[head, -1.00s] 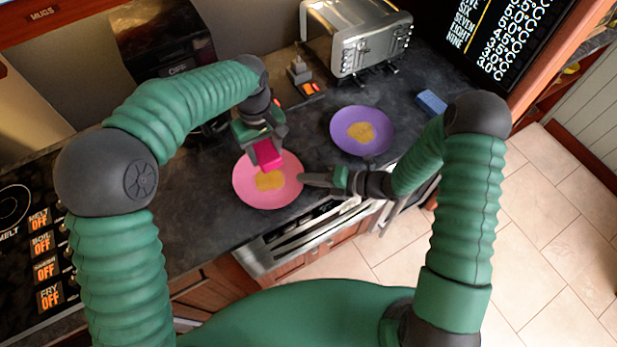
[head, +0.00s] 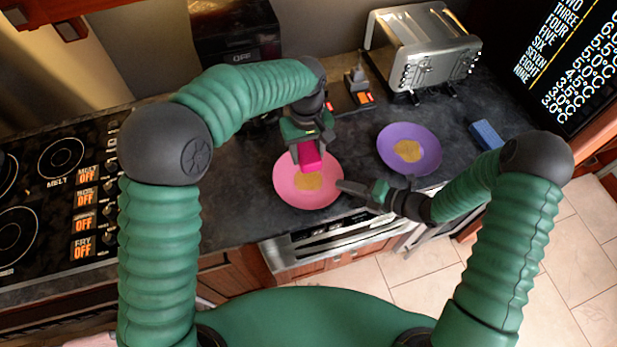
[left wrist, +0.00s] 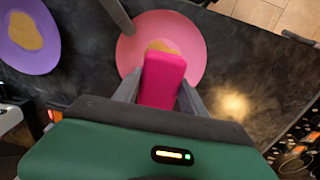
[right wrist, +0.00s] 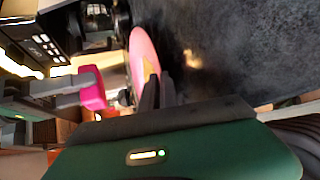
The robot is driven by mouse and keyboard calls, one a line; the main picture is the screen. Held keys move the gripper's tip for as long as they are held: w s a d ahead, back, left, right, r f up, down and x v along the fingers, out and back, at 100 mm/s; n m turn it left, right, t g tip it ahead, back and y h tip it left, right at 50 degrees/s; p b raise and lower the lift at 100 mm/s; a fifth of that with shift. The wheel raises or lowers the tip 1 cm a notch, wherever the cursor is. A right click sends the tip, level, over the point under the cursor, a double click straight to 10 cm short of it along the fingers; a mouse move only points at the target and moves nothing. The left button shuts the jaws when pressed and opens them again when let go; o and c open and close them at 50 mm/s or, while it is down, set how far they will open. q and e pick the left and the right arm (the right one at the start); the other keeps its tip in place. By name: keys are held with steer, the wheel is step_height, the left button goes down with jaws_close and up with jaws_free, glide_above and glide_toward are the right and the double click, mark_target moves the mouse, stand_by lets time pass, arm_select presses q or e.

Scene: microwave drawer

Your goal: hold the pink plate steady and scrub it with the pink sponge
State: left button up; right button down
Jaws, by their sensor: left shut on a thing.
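The pink plate (head: 290,191) lies on the dark counter with a tan stain (head: 308,182) near its middle. My left gripper (head: 308,146) is shut on the pink sponge (head: 310,160), over the plate's upper part. In the left wrist view the sponge (left wrist: 162,78) sits between the fingers and overlaps the stain; whether it touches the plate is unclear. My right gripper (head: 345,186) is at the plate's right rim, its dark fingers close together. In the right wrist view the fingers (right wrist: 158,88) overlap the plate (right wrist: 143,50); contact cannot be told.
A purple plate (head: 425,148) with a tan stain lies to the right. A blue sponge (head: 486,134) is beyond it. A toaster (head: 424,50) stands at the back, and a stove (head: 60,190) is at the left. The counter's front edge is close below the pink plate.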

mark_target(306, 176)
arm_select(q)
steer(key=shift+f, duration=4.35)
steer(key=shift+f, duration=0.75)
steer(key=shift+w+a, duration=0.25)
steer(key=shift+w, duration=0.05)
steer(key=shift+s+d+f, duration=0.1)
steer(key=shift+s+d, duration=0.25)
steer(key=shift+s, duration=0.5)
steer(key=shift+w+a, duration=0.35)
steer(key=shift+w, duration=0.55)
steer(key=shift+s+d, duration=0.35)
steer(key=shift+s, duration=0.55)
steer(key=shift+w+a, duration=0.35)
steer(key=shift+w, duration=0.55)
